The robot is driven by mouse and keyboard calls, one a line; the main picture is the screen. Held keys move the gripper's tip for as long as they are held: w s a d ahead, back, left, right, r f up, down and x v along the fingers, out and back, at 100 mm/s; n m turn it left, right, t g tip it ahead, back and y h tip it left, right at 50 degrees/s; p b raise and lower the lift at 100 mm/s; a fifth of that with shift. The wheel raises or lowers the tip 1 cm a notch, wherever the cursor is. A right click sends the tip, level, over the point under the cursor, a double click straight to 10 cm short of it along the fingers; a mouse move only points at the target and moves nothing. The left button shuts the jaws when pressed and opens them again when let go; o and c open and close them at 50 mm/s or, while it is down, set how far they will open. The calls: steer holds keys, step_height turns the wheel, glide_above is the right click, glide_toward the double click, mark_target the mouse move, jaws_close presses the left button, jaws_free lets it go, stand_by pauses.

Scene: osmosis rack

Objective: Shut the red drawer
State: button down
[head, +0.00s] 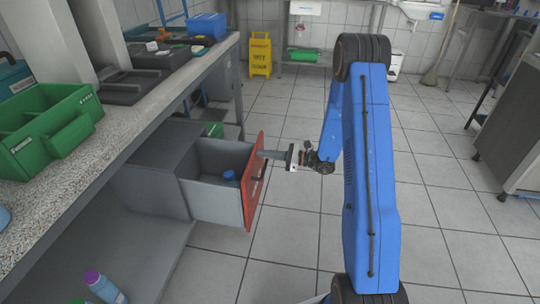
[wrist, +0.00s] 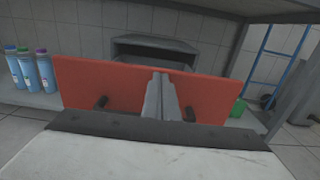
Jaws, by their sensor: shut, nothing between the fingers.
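The red drawer (head: 254,182) stands pulled out of its grey cabinet (head: 152,170) under the counter, with its red front facing right. A blue object (head: 229,175) lies inside it. My gripper (head: 262,154) is shut and empty, its fingertips at the upper part of the red front in the head view. In the wrist view the red front (wrist: 95,82) spans the middle, and my shut fingers (wrist: 161,92) point at it, between the two dark handle mounts. I cannot tell whether the fingertips touch the front.
The counter (head: 100,140) above holds a green caddy (head: 40,135) and dark cases. Bottles (head: 103,287) stand on the lower shelf. A yellow floor sign (head: 260,55) stands at the back. The tiled floor right of the drawer is clear.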

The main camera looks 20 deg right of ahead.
steer(key=shift+a, duration=0.1)
stand_by(0.3)
steer(key=x, duration=2.7)
steer(key=shift+w+r, duration=0.1)
steer(key=shift+w, duration=0.05)
